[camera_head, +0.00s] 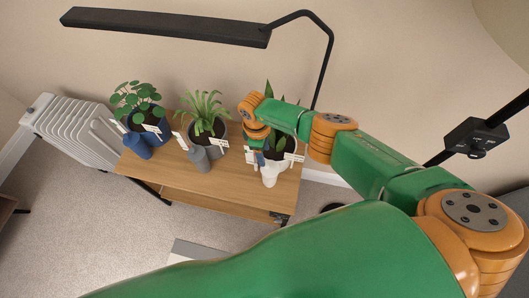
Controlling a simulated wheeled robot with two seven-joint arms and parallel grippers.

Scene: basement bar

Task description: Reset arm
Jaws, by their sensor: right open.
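My right arm, green with orange joints, comes in from the right and reaches over the wooden table (225,190). Its gripper (258,145) is at the table's right end, beside the right-hand plant (279,153). The gripper is small in the picture and partly hidden by its own wrist; it is open, and I see nothing held. I cannot tell whether it touches the plant. My left gripper is not in view.
A round-leaved plant (139,104) and a spiky plant (205,112) stand on the table with small containers and white labels. A white radiator (72,128) stands at the left. A black lamp (165,26) hangs above. Carpet (90,235) is clear at lower left.

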